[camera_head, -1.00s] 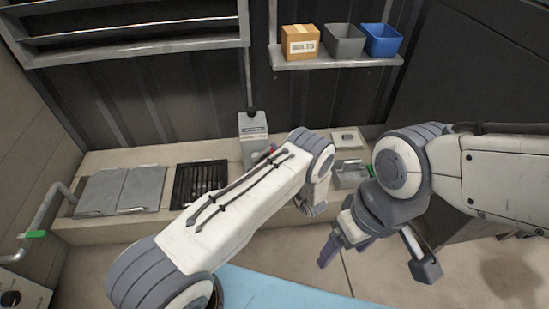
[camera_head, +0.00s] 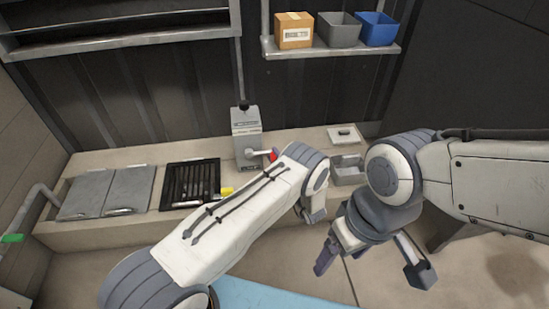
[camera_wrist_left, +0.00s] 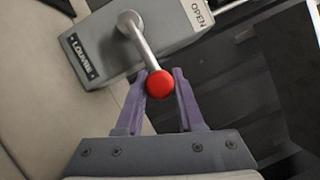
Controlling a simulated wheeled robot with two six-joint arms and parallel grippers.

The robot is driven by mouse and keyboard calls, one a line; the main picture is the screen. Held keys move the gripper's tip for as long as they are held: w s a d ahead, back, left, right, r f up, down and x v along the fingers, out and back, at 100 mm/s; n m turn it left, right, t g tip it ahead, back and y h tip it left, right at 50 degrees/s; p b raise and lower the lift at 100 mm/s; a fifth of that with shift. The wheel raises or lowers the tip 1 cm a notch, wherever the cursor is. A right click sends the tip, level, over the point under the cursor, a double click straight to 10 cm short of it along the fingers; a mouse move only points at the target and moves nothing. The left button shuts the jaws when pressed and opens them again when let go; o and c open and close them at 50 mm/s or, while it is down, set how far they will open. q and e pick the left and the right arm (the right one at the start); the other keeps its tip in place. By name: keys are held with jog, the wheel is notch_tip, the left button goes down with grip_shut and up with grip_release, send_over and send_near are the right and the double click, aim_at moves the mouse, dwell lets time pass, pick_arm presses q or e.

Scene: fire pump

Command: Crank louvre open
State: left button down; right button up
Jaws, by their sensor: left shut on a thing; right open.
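The grey louvre box (camera_head: 246,122) stands on the bench ledge. Its crank arm (camera_head: 254,153) points right and ends in a red knob (camera_head: 273,156). In the left wrist view, the red knob (camera_wrist_left: 160,84) sits between the purple fingers of my left gripper (camera_wrist_left: 160,98), which is shut on it. Labels LOUVRE and OPEN show on the box (camera_wrist_left: 140,48). My right gripper (camera_head: 371,265) is open and empty, in front of the bench on the right. A black slatted grille (camera_head: 188,185) lies left of the box.
Grey lidded panels (camera_head: 104,193) lie left of the grille. A small yellow item (camera_head: 227,191) shows at the grille's right edge. A grey tray (camera_head: 348,170) is right of my left arm. A shelf (camera_head: 330,51) above holds a cardboard box, a grey bin and a blue bin.

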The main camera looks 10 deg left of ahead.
pick_arm(q)
jog(key=shift+s+a+f, duration=0.15)
jog(key=shift+s+f, duration=0.1)
jog(key=shift+f, duration=0.1)
jog(key=c, duration=0.5)
grip_release()
jog(key=shift+r, duration=0.1)
jog(key=shift+d, duration=0.25)
jog(key=p+v, duration=0.3)
jog(key=v, duration=0.6)
jog(key=shift+s+d, duration=0.15)
jog(key=shift+s, duration=0.05)
jog(key=shift+s+d, duration=0.25)
jog(key=shift+s, duration=0.05)
